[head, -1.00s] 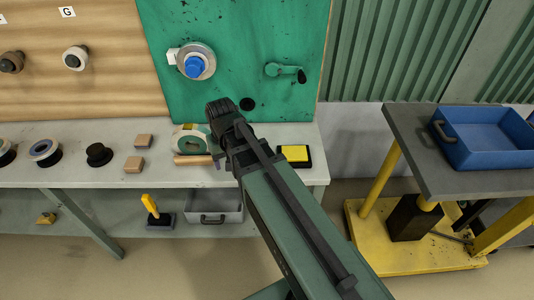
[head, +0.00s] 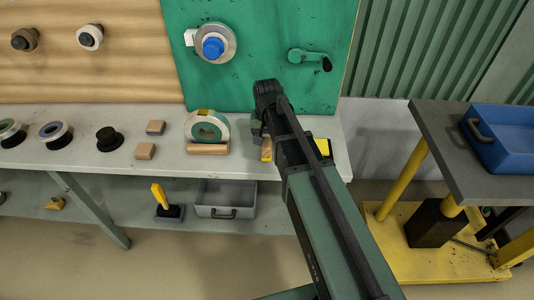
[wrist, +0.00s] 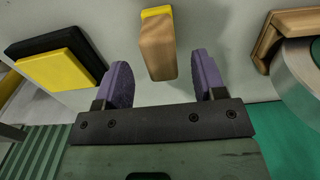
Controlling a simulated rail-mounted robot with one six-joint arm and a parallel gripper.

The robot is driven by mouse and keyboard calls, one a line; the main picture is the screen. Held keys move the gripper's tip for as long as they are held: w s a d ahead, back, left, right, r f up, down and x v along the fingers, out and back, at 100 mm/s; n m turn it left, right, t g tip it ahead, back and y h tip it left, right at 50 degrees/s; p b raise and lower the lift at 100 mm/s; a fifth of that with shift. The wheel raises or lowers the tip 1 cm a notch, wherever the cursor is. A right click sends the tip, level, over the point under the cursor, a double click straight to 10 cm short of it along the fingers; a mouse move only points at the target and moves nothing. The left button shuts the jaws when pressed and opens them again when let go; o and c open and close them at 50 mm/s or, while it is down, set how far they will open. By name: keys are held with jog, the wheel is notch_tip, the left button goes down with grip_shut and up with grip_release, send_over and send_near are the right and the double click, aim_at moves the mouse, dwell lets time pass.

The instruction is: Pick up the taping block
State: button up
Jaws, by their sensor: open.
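A small wooden block with a yellow face, which I take for the taping block, lies on the grey bench. In the head view the block (head: 266,149) is partly hidden by my arm. In the wrist view the block (wrist: 157,48) is ahead of my gripper (wrist: 160,75), between the lines of its two purple fingers. The fingers are apart and nothing is gripped. In the head view my gripper (head: 258,130) is mostly hidden behind my wrist, above the bench near the block.
A tape roll (head: 207,128) stands with a wooden piece (head: 207,149) left of the block. A black and yellow pad (wrist: 62,60) lies on its other side. Two small blocks, (head: 145,151) the nearer one, are farther left. A green board (head: 258,75) rises behind.

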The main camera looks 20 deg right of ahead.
aim_at(267, 142)
notch_tip(267, 142, down, 5)
jog(key=b, duration=0.3)
jog(key=shift+a+b, duration=0.1)
jog(key=shift+b, duration=0.3)
jog(key=shift+s+r, duration=0.1)
jog(key=shift+r, duration=0.2)
jog(key=c, duration=1.1)
jog(key=shift+p, duration=0.3)
jog(key=shift+r, duration=0.1)
notch_tip(267, 142, up, 20)
jog(key=p, duration=2)
